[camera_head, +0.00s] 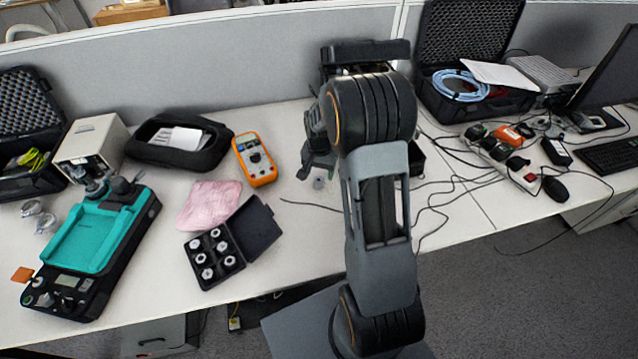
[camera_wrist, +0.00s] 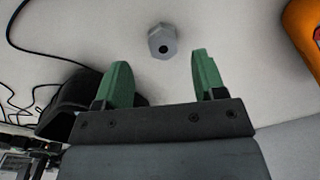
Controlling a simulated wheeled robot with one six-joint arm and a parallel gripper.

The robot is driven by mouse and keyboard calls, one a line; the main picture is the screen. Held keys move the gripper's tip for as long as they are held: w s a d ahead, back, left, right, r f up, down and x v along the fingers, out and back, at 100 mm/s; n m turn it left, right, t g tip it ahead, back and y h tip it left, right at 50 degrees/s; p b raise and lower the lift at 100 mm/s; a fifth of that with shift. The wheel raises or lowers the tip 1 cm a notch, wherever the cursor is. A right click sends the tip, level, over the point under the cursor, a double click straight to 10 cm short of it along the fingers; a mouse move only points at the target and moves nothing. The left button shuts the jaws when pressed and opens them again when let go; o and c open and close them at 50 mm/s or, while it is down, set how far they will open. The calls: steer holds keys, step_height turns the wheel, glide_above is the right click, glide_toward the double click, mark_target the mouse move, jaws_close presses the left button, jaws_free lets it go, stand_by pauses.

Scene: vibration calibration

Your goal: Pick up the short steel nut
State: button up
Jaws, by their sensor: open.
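The short steel nut (camera_wrist: 162,41) is a small grey hexagonal piece with a dark hole in its face. In the wrist view it lies on the white table just beyond the fingertips, between their lines and apart from both. My gripper (camera_wrist: 155,75) is open and empty, with two green fingers. In the head view the nut (camera_head: 319,183) is a small grey spot on the table below my gripper (camera_head: 318,160), whose fingers are partly hidden by my arm. Several silvery nuts (camera_head: 214,254) sit in an open black case (camera_head: 236,270) to the left.
An orange multimeter (camera_head: 255,159) lies left of my gripper. A pink cloth (camera_head: 209,205), a black pouch (camera_head: 178,142) and a teal device (camera_head: 85,238) stand farther left. Black cables (camera_head: 450,185) run on the right. A grey partition (camera_head: 230,62) rises behind.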

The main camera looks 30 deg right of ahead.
mark_target(318, 181)
steer(key=shift+a+f, duration=0.2)
steer(key=shift+f, duration=2.45)
steer(key=c, duration=1.1)
steer(key=shift+r, duration=0.1)
